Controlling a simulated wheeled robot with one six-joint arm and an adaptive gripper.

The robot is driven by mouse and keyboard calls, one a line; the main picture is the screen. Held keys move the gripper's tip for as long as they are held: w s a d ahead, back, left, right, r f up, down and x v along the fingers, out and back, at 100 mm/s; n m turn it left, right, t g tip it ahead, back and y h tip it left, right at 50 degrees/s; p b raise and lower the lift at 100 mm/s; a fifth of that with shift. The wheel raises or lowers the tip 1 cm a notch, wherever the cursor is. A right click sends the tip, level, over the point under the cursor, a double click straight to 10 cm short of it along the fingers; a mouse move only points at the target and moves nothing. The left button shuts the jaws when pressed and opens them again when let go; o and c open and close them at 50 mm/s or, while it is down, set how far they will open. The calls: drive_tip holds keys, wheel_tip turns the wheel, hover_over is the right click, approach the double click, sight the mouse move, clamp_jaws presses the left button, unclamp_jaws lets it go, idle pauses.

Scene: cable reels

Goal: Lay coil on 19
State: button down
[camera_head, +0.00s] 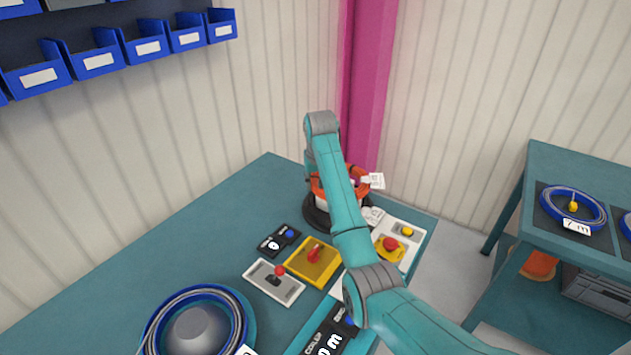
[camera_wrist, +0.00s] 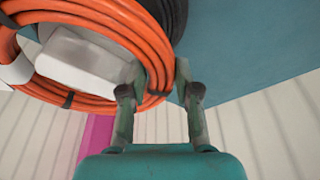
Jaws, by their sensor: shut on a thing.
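An orange coil (camera_head: 360,188) is at the far end of the bench, around or just above a white hub on a dark round base (camera_head: 318,216). My arm hides part of it in the head view. In the wrist view the orange coil (camera_wrist: 105,35) fills the upper left, bound with dark ties, with the white hub (camera_wrist: 85,62) inside its ring. My gripper (camera_wrist: 160,85) is shut on the coil's strand, one finger on each side. I cannot tell whether the coil is clear of the base. A white tag (camera_head: 376,180) is beside the coil. No number 19 is readable.
A blue-grey coil (camera_head: 242,312) lies on a round holder at the bench's front. A side table (camera_head: 570,160) bears a blue coil (camera_head: 553,200) on a dark mat. Blue bins (camera_head: 95,62) hang upper left.

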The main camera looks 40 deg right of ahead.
drive_tip(key=shift+f, duration=1.45)
drive_tip(key=shift+s+f, duration=0.15)
drive_tip(key=shift+f, duration=0.15)
drive_tip(key=shift+s+a+f, duration=0.15)
drive_tip(key=shift+s+f, duration=0.05)
drive_tip(key=shift+f, duration=0.75)
drive_tip(key=c, duration=1.1)
unclamp_jaws()
drive_tip(key=shift+c, duration=0.2)
drive_tip(key=o, duration=0.4)
drive_tip(key=shift+w+f, duration=0.3)
drive_tip(key=shift+f, duration=0.05)
drive_tip(key=shift+d+r, duration=0.15)
drive_tip(key=shift+d, duration=0.05)
